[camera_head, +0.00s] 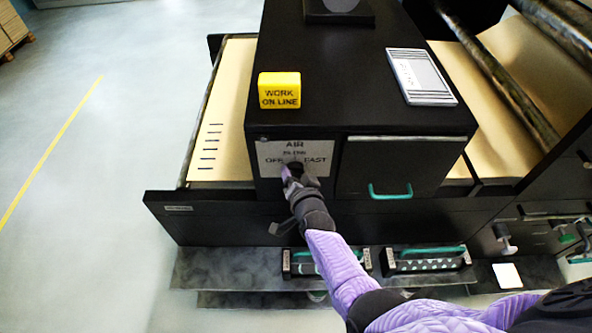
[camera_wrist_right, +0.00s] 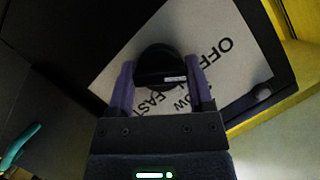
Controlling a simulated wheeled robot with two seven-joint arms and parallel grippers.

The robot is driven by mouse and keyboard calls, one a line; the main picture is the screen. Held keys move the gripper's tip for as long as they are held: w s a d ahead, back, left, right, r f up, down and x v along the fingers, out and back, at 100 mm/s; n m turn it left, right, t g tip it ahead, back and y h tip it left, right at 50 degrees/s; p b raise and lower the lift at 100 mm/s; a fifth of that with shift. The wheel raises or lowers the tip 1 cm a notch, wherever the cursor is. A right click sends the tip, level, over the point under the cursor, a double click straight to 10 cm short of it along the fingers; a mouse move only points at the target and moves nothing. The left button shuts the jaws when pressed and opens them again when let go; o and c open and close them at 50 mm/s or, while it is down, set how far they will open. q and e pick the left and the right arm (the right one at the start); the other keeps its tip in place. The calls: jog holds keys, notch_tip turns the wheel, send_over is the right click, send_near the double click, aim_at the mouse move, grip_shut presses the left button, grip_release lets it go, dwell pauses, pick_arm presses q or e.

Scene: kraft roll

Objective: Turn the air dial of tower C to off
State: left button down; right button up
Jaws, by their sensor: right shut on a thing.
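The air dial is a round black knob (camera_wrist_right: 153,62) on a pale label plate (camera_head: 320,158) marked AIR, OFF, SLOW and FAST, on the front of a black cabinet. My right gripper (camera_head: 289,172) reaches up to the plate and is shut on the dial, its purple fingers on either side of it in the wrist view (camera_wrist_right: 158,80). A small white mark shows on the knob's right side there, on the side of OFF and SLOW; I cannot tell its exact setting. In the head view the gripper hides most of the dial. My left gripper is not in view.
A yellow WORK ON LINE block (camera_head: 279,90) and a grey printed card (camera_head: 420,77) lie on the cabinet top. A drawer with a green handle (camera_head: 390,191) is right of the plate. Brown paper (camera_head: 222,110) runs on both sides. Open floor (camera_head: 90,180) lies left.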

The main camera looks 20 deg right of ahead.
jog(key=shift+n+p, duration=0.3)
jog(key=shift+n, duration=0.1)
jog(key=shift+h, duration=0.3)
jog(key=o, duration=1.3)
jog(key=shift+c, duration=0.2)
